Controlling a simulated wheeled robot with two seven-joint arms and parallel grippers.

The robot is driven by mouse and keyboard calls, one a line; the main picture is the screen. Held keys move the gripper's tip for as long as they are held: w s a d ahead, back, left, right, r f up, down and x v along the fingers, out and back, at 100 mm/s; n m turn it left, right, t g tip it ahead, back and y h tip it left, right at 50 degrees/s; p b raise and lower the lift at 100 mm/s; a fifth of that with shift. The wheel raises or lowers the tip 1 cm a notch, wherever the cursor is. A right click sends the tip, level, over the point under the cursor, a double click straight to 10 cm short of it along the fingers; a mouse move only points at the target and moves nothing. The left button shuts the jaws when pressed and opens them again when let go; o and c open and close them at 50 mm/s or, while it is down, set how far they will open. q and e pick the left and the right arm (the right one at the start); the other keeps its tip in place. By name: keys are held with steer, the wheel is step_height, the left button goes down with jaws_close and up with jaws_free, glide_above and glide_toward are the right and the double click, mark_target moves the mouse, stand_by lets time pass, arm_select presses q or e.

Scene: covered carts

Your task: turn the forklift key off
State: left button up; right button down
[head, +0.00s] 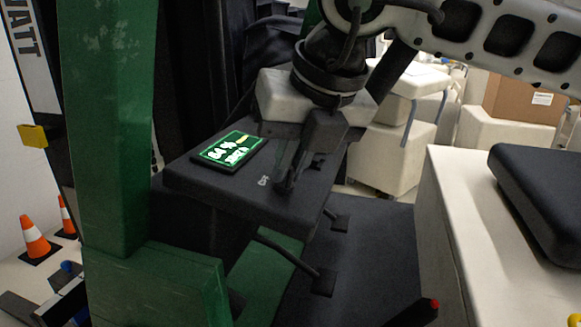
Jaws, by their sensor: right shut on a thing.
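The forklift's dark console (215,186) is in the middle of the head view, behind a green post. A lit green display (229,148) sits on its left part. My right gripper (287,184) comes down from above onto the console, right of the display. Its fingers are shut on the key, which they hide almost wholly. A small white marking (263,181) shows on the console just left of the fingertips. I cannot tell the key's angle. My left gripper is not in view.
A green forklift post (105,120) stands at the left. Pedals (323,281) are on the dark floor below the console. A white body with a black seat cushion (540,190) is at the right. Orange cones (36,240) and a cardboard box (522,100) stand farther off.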

steer(key=shift+f+n+y+b, duration=0.2)
steer(key=shift+n+y+b, duration=0.1)
steer(key=shift+n+b, duration=0.4)
steer(key=shift+d+n+b, duration=0.1)
steer(key=shift+n+b, duration=0.2)
steer(key=shift+n, duration=0.7)
steer(key=n+g+y, duration=0.1)
steer(key=n, duration=0.1)
steer(key=shift+w+r+n, duration=0.1)
steer(key=shift+r+n, duration=0.05)
steer(key=shift+n, duration=0.25)
steer(key=n, duration=0.3)
steer(key=shift+r+g, duration=0.1)
steer(key=shift+g, duration=0.3)
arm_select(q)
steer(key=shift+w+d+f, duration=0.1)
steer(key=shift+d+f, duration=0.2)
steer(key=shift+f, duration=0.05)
arm_select(e)
steer(key=shift+n+y, duration=0.3)
steer(key=shift+n, duration=0.3)
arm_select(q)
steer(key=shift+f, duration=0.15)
arm_select(e)
steer(key=shift+n, duration=0.3)
steer(key=c, duration=1.6)
jaws_free()
steer(key=shift+o, duration=0.2)
